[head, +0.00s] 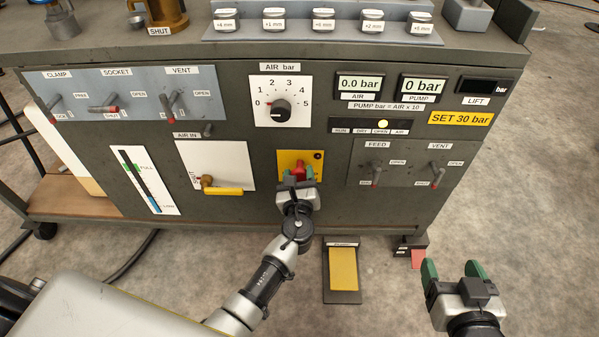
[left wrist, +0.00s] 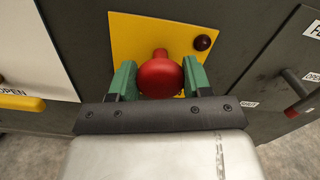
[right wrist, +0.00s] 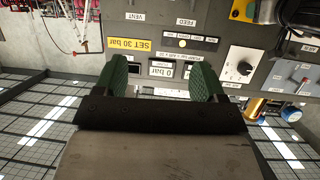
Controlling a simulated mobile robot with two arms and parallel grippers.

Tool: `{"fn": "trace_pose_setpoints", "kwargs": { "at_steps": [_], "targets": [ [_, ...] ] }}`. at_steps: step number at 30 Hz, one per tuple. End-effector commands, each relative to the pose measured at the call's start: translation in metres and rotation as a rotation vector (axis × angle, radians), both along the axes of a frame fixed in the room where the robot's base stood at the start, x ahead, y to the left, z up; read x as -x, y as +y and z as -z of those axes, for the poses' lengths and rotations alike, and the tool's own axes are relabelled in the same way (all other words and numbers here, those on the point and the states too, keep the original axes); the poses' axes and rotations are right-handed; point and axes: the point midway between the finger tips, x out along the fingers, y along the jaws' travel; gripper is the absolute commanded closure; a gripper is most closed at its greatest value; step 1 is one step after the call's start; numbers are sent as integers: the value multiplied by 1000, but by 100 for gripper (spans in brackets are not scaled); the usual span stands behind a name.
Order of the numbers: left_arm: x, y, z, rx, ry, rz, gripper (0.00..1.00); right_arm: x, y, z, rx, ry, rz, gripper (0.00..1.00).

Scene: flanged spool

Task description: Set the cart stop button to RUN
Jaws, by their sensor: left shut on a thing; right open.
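The cart stop button is a red mushroom knob (left wrist: 160,77) on a yellow plate (left wrist: 132,38) in the left wrist view. In the head view the red knob (head: 299,168) shows on the yellow plate on the cart's front panel. My left gripper (head: 298,176) is at the plate, with its green fingers on either side of the knob and shut on it. A small dark red lamp (left wrist: 203,42) on the plate's upper right looks unlit. My right gripper (head: 454,270) is open and empty, at the lower right, away from the panel.
A yellow AIR IN lever (head: 224,191) is left of the plate. FEED and VENT levers (head: 375,174) are to the right. The indicator row (head: 382,124) has a light lit above OPEN. A yellow pedal (head: 343,268) and a red pedal (head: 418,259) are on the floor below.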

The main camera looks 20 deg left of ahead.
Motion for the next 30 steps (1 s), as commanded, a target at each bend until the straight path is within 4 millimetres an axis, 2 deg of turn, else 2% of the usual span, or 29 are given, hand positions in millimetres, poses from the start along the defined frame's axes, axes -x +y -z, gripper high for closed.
{"fn": "trace_pose_setpoints", "kwargs": {
  "at_steps": [4, 5, 9, 20, 23, 30],
  "targets": [
    [2, -1, 3, 1, 5, 0, 94, 0, 0, 0, 0, -1, 0, 29],
    [2, -1, 3, 0, 5, 0, 48, 0, 0, 0, 0, -1, 0, 29],
    [2, -1, 3, 0, 5, 0, 27, 0, 0, 0, 0, -2, 0, 29],
    [6, -2, 2, 0, 4, 1, 25, 0, 0, 0, 1, 4, 1, 29],
    [18, -5, 2, -1, 6, 0, 25, 5, -3, 7, 16, 67, 4, 29],
    [65, -18, 2, 0, 6, 2, 25, 20, -11, 26, 57, 239, 17, 29]
  ]
}}
